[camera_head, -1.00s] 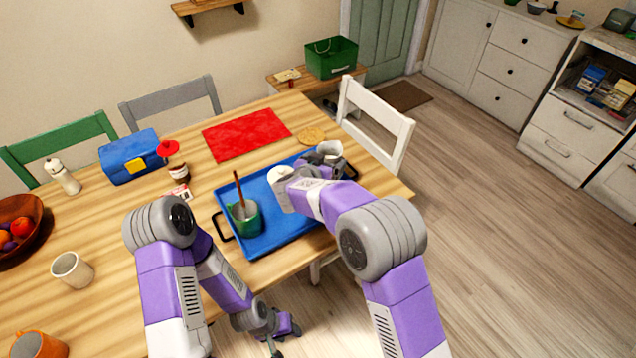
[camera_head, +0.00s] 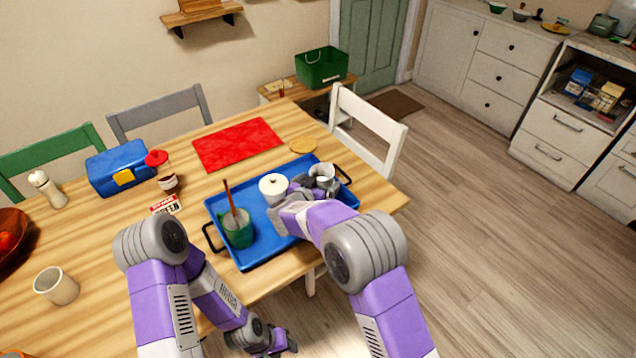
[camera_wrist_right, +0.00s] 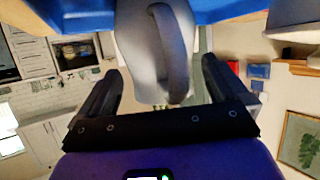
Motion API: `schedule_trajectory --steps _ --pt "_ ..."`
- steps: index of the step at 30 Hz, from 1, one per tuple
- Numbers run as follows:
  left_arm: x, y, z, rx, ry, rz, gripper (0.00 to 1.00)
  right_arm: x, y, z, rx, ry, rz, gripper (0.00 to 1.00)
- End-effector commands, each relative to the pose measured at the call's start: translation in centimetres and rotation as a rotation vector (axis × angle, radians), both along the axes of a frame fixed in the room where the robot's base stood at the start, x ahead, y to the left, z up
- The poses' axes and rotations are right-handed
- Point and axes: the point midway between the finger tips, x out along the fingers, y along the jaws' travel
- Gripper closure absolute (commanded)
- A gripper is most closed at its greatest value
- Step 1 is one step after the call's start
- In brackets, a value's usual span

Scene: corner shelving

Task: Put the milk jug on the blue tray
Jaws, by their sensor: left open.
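The milk jug (camera_head: 322,175), pale grey-white, stands upright at the right end of the blue tray (camera_head: 262,254), near its far handle. In the right wrist view the jug (camera_wrist_right: 140,45) appears upside down, its curved handle facing me. My right gripper (camera_head: 304,186) is beside the jug. Its fingers (camera_wrist_right: 163,88) are wide apart on either side of the handle, with gaps showing on both sides. My left gripper (camera_head: 284,344) hangs low, beyond the table's front edge, empty and away from the tray.
A white lidded pot (camera_head: 272,187) stands on the tray close to my right gripper. A green mug (camera_head: 238,230) with a wooden stick is at the tray's left end. A red mat (camera_head: 237,144) and blue box (camera_head: 121,168) lie behind. A white chair (camera_head: 368,128) is at the right.

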Motion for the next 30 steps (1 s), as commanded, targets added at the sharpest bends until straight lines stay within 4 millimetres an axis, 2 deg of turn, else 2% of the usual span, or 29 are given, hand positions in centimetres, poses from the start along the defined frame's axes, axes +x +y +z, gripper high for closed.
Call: schedule_trajectory --steps 8,10,21,25,30 --pt "0.0 0.0 -0.1 0.0 0.0 0.0 0.56 0.0 0.0 0.4 0.001 -0.001 0.001 0.0" --pt "0.0 0.0 0.3 0.0 0.0 0.0 0.56 -0.6 0.4 0.8 0.001 0.001 0.003 0.0" --pt "0.0 0.0 2.5 0.0 0.0 0.0 0.56 -7.2 3.0 3.9 -0.001 0.0 0.004 0.0" --pt "0.0 0.0 3.0 0.0 0.0 0.0 0.56 -9.0 3.8 4.6 -0.001 0.0 0.004 0.0" --pt "0.0 0.0 3.2 0.0 0.0 0.0 0.56 -10.1 4.1 5.0 0.0 0.0 0.0 0.0"
